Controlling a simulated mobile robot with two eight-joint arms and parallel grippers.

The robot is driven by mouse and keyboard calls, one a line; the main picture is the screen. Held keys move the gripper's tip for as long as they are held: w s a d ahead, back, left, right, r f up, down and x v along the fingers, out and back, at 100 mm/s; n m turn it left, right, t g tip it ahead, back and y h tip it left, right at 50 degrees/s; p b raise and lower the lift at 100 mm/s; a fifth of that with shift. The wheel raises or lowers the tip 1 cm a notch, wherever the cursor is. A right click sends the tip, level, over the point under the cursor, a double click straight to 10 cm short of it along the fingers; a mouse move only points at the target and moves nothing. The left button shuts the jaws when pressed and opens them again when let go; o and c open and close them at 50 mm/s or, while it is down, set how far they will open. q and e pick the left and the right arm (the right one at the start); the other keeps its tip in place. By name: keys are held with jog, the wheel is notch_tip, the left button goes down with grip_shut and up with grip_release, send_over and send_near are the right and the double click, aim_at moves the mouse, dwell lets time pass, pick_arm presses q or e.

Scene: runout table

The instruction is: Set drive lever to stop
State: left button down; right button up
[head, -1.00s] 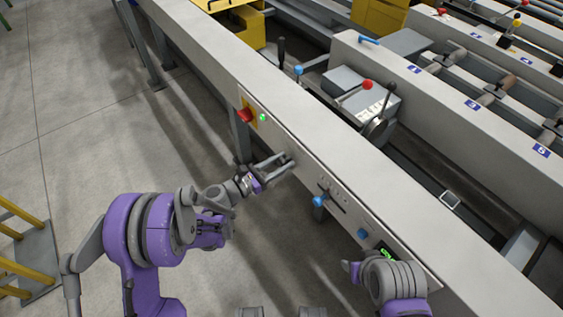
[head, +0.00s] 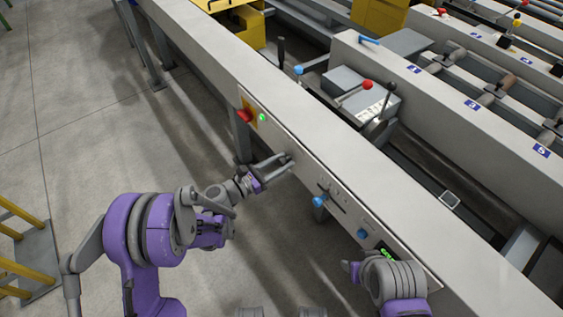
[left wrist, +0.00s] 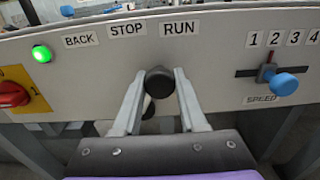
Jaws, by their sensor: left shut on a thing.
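The drive lever's black knob (left wrist: 160,82) stands out from the grey front panel in the left wrist view. It sits below the gap between the STOP label (left wrist: 127,29) and the RUN label (left wrist: 180,28), with BACK (left wrist: 80,40) further left. My left gripper (left wrist: 159,88) has one finger on each side of the knob and is shut on it. In the head view my left gripper (head: 286,162) is at the table's front panel, and the knob is hidden by the fingers.
A lit green lamp (left wrist: 41,53) and a red switch on a yellow plate (left wrist: 14,95) are left of the lever. A blue speed knob (left wrist: 284,83) in a slot is to the right. A red-knobbed lever (head: 367,85) stands behind the beam.

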pick_arm(q)
jog(key=n+b, duration=0.1)
jog(key=w+a+n, duration=0.1)
jog(key=n, duration=0.1)
jog(key=shift+w+a+r+b, duration=0.15)
jog(key=shift+w+b, duration=0.15)
jog(key=shift+b, duration=0.1)
jog(key=shift+w+a+r+n+b, duration=0.15)
jog(key=shift+w+a+n+b, duration=0.15)
jog(key=shift+n, duration=0.3)
jog(key=shift+w+a+r+n+b, duration=0.15)
jog(key=shift+w+n+b, duration=0.15)
jog(key=shift+n, duration=0.3)
jog(key=shift+c, duration=2.4)
grip_release()
jog(key=shift+a, duration=0.1)
jog(key=v, duration=1)
jog(key=shift+s+a+p, duration=0.2)
jog(key=shift+p, duration=0.2)
